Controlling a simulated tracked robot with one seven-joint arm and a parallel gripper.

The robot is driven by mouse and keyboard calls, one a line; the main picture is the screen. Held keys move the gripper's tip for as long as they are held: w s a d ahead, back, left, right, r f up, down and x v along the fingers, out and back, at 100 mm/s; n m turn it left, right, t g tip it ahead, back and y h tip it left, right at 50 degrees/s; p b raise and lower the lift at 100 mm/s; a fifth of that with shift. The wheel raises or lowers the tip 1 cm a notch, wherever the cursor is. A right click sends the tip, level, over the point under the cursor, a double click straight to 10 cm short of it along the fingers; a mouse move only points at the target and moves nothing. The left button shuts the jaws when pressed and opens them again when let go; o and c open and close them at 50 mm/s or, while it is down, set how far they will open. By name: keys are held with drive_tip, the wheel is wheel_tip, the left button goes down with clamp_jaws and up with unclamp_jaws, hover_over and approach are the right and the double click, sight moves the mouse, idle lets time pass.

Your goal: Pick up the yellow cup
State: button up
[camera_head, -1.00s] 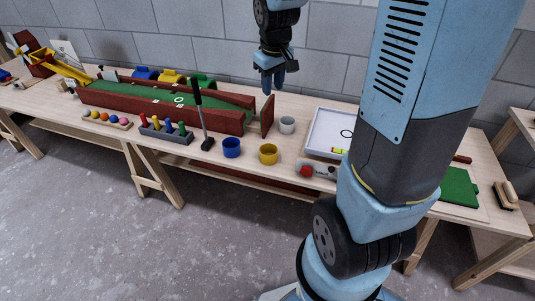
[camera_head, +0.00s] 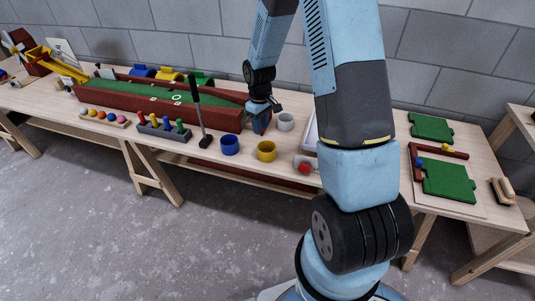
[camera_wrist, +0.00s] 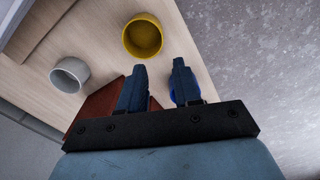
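The yellow cup (camera_head: 267,152) stands upright near the front edge of the table, between the blue cup (camera_head: 229,146) and a red-buttoned grey device. In the wrist view the yellow cup (camera_wrist: 143,38) is at the top middle, beyond the fingertips. My gripper (camera_head: 261,126) is above the table by the end of the red trough, behind and slightly left of the yellow cup. In the wrist view my gripper (camera_wrist: 159,64) has its two fingers apart with nothing between them. The right finger mostly hides the blue cup.
A white cup (camera_head: 285,122) stands just right of my gripper, behind the yellow cup. The red trough (camera_head: 170,103) with a green bed and a black-headed mallet (camera_head: 204,141) are to the left. The grey device (camera_head: 304,165) is right of the yellow cup.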

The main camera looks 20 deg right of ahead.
sight(261, 149)
drive_tip(key=shift+s+f, duration=0.15)
drive_tip(key=shift+f, duration=2.9)
drive_tip(key=shift+s+f, duration=0.1)
drive_tip(key=shift+f, duration=2.9)
clamp_jaws()
